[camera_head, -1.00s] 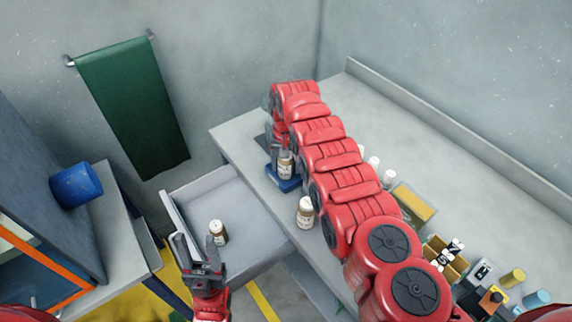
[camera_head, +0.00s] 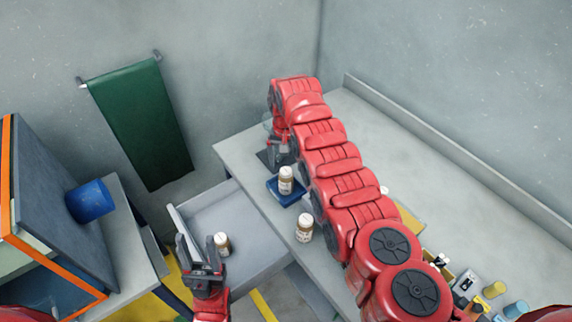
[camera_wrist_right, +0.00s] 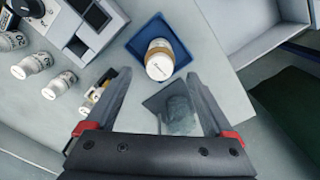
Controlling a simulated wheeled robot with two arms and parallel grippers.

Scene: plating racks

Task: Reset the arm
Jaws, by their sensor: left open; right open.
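My right arm reaches across the bench (camera_head: 240,150) in the head view. My right gripper (camera_head: 281,158) is open and empty near a blue tray (camera_head: 272,188) with a white-labelled brown bottle (camera_head: 286,181) standing on it. In the right wrist view the bottle (camera_wrist_right: 160,60) sits on the tray (camera_wrist_right: 184,52), beyond the open fingers (camera_wrist_right: 160,100) and apart from them. My left gripper (camera_head: 201,250) is open at the pulled-out drawer (camera_head: 275,253), beside another bottle (camera_head: 222,244) that is in the drawer.
A third bottle (camera_head: 304,228) stands near the bench's front edge. Several white bottles (camera_wrist_right: 30,66) and a grey device (camera_wrist_right: 95,25) show in the right wrist view. A blue cylinder (camera_head: 91,201) is at the left.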

